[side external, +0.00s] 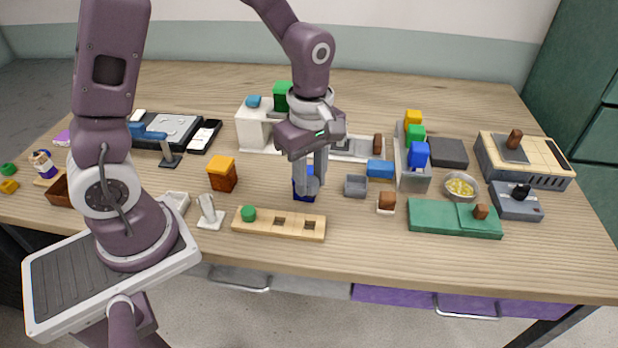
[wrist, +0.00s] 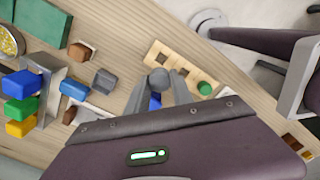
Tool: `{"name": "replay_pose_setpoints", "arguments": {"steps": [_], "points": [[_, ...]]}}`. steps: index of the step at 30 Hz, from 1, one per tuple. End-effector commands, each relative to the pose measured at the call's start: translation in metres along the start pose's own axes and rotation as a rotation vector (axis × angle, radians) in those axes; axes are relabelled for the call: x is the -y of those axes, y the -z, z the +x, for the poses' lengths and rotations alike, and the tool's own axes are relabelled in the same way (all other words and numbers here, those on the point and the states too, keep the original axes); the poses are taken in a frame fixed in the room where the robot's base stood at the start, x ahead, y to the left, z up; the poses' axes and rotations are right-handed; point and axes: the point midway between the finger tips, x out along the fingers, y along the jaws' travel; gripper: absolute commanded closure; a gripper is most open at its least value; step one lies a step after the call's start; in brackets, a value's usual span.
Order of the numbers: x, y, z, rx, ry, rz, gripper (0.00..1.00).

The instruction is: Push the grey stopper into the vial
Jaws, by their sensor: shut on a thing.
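The grey stopper (side external: 312,187) is a rounded grey piece at the tips of my gripper (side external: 310,183). My gripper points down and is shut on it. In the wrist view the stopper (wrist: 158,78) sits between the two fingertips. A dark blue piece (side external: 298,186), perhaps the vial, shows just behind the fingers; it also shows between the fingers in the wrist view (wrist: 155,101). The fingers and stopper hide much of it. I cannot tell whether the stopper touches it or is inside it.
A wooden bar with holes (side external: 285,226) and a green knob (side external: 248,213) lies in front of my gripper. A grey open box (side external: 356,185) and a blue block (side external: 380,169) are to the right. An orange-topped brown block (side external: 222,176) stands left. The table's front edge is near.

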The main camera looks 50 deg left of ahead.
Motion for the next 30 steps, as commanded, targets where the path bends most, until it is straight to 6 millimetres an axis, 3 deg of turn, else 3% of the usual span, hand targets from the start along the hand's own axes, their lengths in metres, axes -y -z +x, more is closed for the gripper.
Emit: {"name": "replay_pose_setpoints", "arguments": {"steps": [5, 15, 18, 24, 30], "points": [[-0.043, 0.025, 0.0, -0.002, -0.003, -0.18, 1.0], [-0.169, 0.129, -0.015, -0.007, -0.002, -0.679, 1.0], [-0.196, 0.15, -0.023, -0.006, -0.002, -0.747, 1.0], [-0.224, 0.164, -0.034, -0.003, 0.0, -0.781, 1.0], [-0.228, 0.164, -0.025, 0.002, 0.003, -0.781, 1.0]]}}
